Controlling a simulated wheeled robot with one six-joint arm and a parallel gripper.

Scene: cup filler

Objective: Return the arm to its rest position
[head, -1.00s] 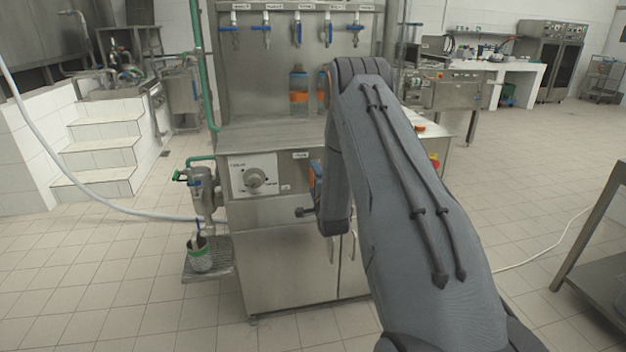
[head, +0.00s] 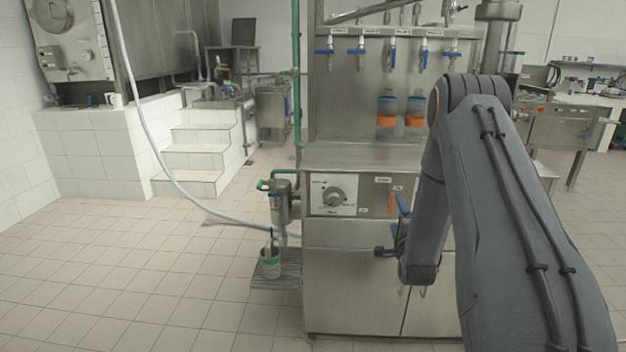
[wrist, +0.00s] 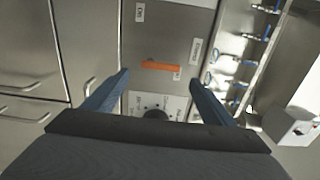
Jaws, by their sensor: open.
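My arm reaches up from the lower right of the head view and bends down in front of the steel filling machine (head: 350,275). My gripper shows in the wrist view (wrist: 158,98), with its two blue fingers spread wide and nothing between them. Beyond the fingers, the wrist view shows an orange handle (wrist: 161,66) on the machine's panel. In the head view the gripper is partly hidden by my own arm; a blue finger shows beside the machine's front.
Two orange-banded containers (head: 387,112) stand on the machine under a row of blue-handled taps (head: 391,52). A small can (head: 269,264) sits on a low side shelf (head: 277,284). White steps (head: 195,160) are at the left. The tiled floor (head: 130,270) at the left is clear.

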